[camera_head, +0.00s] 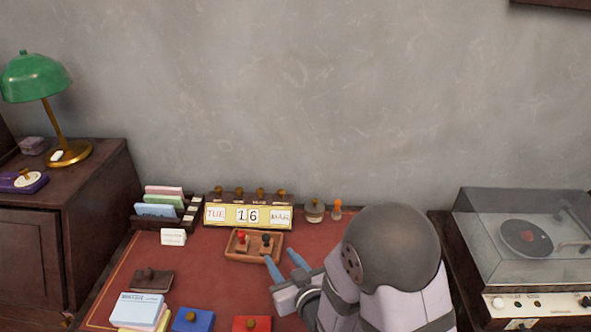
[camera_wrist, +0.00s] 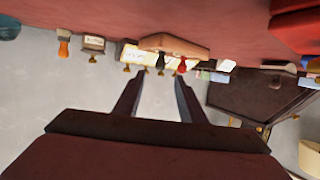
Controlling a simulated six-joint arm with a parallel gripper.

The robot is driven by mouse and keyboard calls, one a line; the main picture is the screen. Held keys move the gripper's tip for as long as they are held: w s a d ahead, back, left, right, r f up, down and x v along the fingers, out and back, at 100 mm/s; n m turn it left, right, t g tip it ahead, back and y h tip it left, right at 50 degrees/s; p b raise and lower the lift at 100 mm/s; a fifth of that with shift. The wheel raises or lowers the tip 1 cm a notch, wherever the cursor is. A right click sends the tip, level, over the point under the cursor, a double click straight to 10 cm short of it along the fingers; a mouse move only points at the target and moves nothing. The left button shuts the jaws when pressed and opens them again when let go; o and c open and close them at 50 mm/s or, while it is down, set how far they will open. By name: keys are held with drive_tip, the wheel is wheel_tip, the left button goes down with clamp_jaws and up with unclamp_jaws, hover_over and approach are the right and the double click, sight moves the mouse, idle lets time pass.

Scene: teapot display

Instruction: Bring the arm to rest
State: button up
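My gripper (camera_head: 281,258) is above the red desk top (camera_head: 200,270), in front of a wooden tray (camera_head: 233,255). Its two blue fingers are apart with nothing between them. In the wrist view my gripper (camera_wrist: 156,78) also shows two spread, empty fingers. The tray holds a red-topped stamp (camera_head: 242,237) and a dark-topped stamp (camera_head: 266,241), both upright. My arm comes in from the lower right and hides part of the desk.
A calendar (camera_head: 248,216) reading TUE 16 MAR stands behind the tray. A card rack (camera_head: 188,214) is to the left. Blue (camera_head: 193,320) and red (camera_head: 252,324) knobbed blocks lie in front. A record player (camera_head: 525,240) stands right; the green lamp (camera_head: 35,77) stands left.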

drive_tip(key=d+g+h+p, duration=0.1)
drive_tip(key=d, duration=0.1)
drive_tip(key=d+m+g+h+p, duration=0.1)
drive_tip(key=d, duration=0.1)
drive_tip(key=d+h+p, duration=0.1)
drive_tip(key=d, duration=0.2)
drive_tip(key=shift+s+r+g, duration=0.2)
drive_tip(key=shift+r+g, duration=0.1)
drive_tip(key=shift+g, duration=0.1)
drive_tip(key=s+d+r+m+g+h+p, duration=0.2)
drive_tip(key=s+d+r+g+p, duration=0.2)
drive_tip(key=s+d, duration=0.3)
drive_tip(key=s+d+r+m+g+h+p, duration=0.1)
drive_tip(key=s+d+g, duration=0.5)
drive_tip(key=s, duration=0.6)
wheel_tip(320, 180, up, 3)
drive_tip(key=d+m+p, duration=0.1)
drive_tip(key=p, duration=0.1)
drive_tip(key=shift+s+d+m+h+p, duration=0.15)
drive_tip(key=shift+s+m+h+p, duration=0.15)
drive_tip(key=shift+s+h+p, duration=0.1)
